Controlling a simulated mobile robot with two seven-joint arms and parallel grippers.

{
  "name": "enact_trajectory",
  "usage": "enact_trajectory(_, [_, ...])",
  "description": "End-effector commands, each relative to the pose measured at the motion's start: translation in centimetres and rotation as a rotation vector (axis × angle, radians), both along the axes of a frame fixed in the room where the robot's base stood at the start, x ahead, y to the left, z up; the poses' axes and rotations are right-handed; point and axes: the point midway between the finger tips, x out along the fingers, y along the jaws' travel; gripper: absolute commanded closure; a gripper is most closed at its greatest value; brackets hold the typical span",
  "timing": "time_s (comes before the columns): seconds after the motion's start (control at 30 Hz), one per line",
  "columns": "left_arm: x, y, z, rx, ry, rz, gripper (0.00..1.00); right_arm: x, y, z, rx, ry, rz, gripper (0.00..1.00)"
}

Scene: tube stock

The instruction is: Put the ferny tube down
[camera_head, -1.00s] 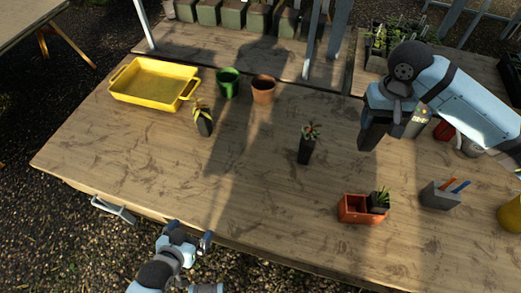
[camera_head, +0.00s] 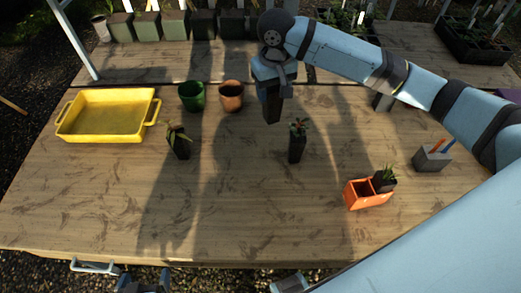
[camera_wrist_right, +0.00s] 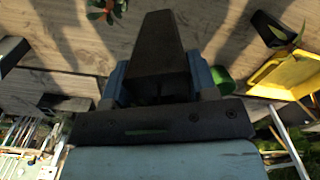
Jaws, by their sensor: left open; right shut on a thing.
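My right gripper (camera_head: 273,84) is shut on a dark tapered tube (camera_head: 271,105), held upright above the table behind the middle tube. The held tube also fills the middle of the right wrist view (camera_wrist_right: 160,48); its plant is hidden, so I cannot see whether it is ferny. My left gripper (camera_head: 145,283) is open, cut off at the bottom edge of the head view. A black tube with reddish-green leaves (camera_head: 297,149) stands at mid-table. A black tube with yellowish leaves (camera_head: 180,147) stands to the left. An orange two-part holder (camera_head: 358,196) has a spiky green tube (camera_head: 384,182) in its right compartment.
A yellow tray (camera_head: 107,116), a green pot (camera_head: 191,97) and a brown pot (camera_head: 231,96) stand at the back left. A grey block with coloured sticks (camera_head: 430,160) is at right. The wooden table's (camera_head: 230,215) front middle is clear.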

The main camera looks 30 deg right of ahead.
Motion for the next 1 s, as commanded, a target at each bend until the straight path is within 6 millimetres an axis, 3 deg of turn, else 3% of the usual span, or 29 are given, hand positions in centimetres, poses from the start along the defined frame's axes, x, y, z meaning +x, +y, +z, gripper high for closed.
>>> enact_trajectory(0.5, [-0.1,0.0,0.1,0.002,0.004,-0.001,0.03,-0.1,0.0,-12.8,-0.002,0.003,0.001,0.75])
enact_trajectory(0.83, [-0.1,0.1,0.0,0.003,0.005,0.0,0.03,-0.1,0.0,-15.8,-0.002,0.002,0.001,0.75])
enact_trajectory(1.0, [-0.1,0.1,0.1,0.003,0.004,0.001,0.03,-0.1,0.0,-18.5,-0.001,0.002,0.002,0.75])
